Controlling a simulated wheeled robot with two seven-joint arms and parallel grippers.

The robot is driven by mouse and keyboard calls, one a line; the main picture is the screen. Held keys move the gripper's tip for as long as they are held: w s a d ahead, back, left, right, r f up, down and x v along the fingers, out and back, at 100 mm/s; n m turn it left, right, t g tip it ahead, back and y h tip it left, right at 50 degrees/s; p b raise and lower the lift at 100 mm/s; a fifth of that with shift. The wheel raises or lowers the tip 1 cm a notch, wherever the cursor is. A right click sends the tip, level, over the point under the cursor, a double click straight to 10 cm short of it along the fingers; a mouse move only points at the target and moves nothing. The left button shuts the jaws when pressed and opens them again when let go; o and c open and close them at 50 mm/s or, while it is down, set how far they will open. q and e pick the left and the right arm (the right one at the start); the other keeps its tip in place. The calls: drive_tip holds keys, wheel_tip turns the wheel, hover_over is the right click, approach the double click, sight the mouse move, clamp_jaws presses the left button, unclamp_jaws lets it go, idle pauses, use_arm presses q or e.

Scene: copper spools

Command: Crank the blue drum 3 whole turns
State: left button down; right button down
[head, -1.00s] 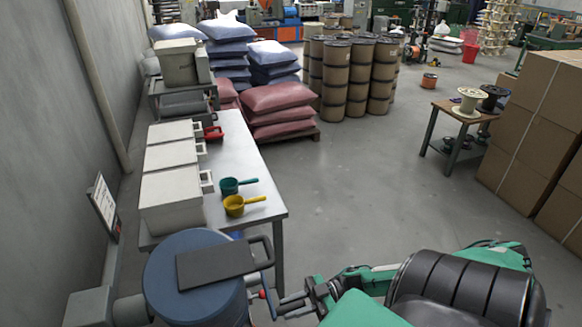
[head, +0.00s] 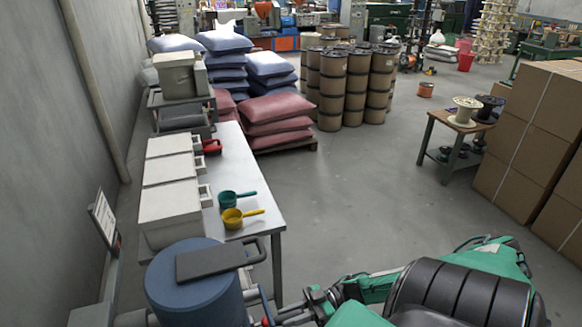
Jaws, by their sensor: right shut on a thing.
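The blue drum (head: 195,290) stands at the bottom left in the head view, cut off by the lower edge. A dark grey slab with a loop handle (head: 215,260) lies across its top and sticks out to the right. My right gripper (head: 277,317) is at the drum's right side, low in the picture. It is shut on the crank handle (head: 266,322), of which only a small red part shows at the picture's bottom edge. The rest of the crank is hidden or out of frame. My left gripper is not in view.
Beyond the drum, a metal table (head: 240,175) bears pale lidded bins (head: 168,210), a green scoop (head: 232,198), a yellow scoop (head: 235,217) and a red scoop (head: 211,146). A wall (head: 50,170) is at the left. Open floor (head: 350,200) lies to the right.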

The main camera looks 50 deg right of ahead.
drive_tip(key=shift+r, duration=0.1)
drive_tip(key=c, duration=1.2)
unclamp_jaws()
drive_tip(key=shift+o, duration=0.2)
drive_tip(key=shift+s+d, duration=0.15)
drive_tip(key=shift+d, duration=0.15)
drive_tip(key=b+v, duration=0.4)
drive_tip(key=v, duration=0.9)
